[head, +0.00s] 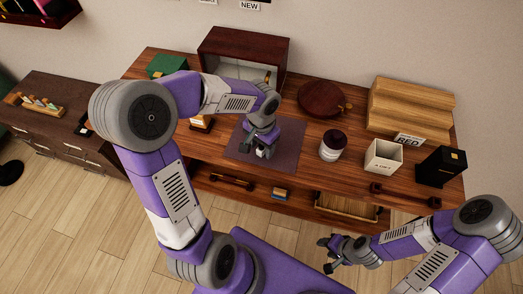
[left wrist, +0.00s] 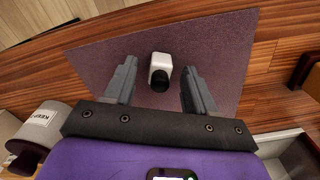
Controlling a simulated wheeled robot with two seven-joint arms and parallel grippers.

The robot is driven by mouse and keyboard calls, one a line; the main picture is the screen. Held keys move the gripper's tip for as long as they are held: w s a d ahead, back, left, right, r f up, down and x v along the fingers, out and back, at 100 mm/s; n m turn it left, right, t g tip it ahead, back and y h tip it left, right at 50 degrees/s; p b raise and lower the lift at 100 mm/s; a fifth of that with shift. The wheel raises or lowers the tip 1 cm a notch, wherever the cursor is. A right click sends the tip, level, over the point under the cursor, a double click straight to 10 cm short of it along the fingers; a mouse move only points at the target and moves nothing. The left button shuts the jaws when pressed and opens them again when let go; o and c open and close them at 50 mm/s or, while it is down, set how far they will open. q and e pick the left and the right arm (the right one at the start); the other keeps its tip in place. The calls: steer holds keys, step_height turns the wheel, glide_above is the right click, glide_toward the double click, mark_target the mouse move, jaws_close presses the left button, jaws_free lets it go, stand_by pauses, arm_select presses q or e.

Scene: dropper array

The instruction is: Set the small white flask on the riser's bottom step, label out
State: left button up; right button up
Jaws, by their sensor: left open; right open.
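The small white flask (left wrist: 161,62) with a black cap (left wrist: 160,80) is on the dark purple mat (left wrist: 90,55). In the left wrist view it lies between the two spread fingers of my left gripper (left wrist: 159,70), with a gap on each side. In the head view the flask (head: 261,153) is partly hidden by my left gripper (head: 257,148), which hangs open over the mat (head: 290,135). No label on the flask can be made out. The light wooden stepped riser (head: 410,100) stands at the back right of the bench. My right gripper (head: 328,254) is open and empty, in front of the bench.
A white jar with a dark lid (head: 332,146), a cream box (head: 383,156) and a black box (head: 441,167) stand right of the mat. A "RED" sign (head: 409,139) is before the riser. A round dark board (head: 322,99) and a glass-fronted cabinet (head: 243,50) are behind.

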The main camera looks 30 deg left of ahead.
arm_select(q)
steer(key=shift+r, duration=0.1)
jaws_close()
steer(key=shift+r, duration=0.1)
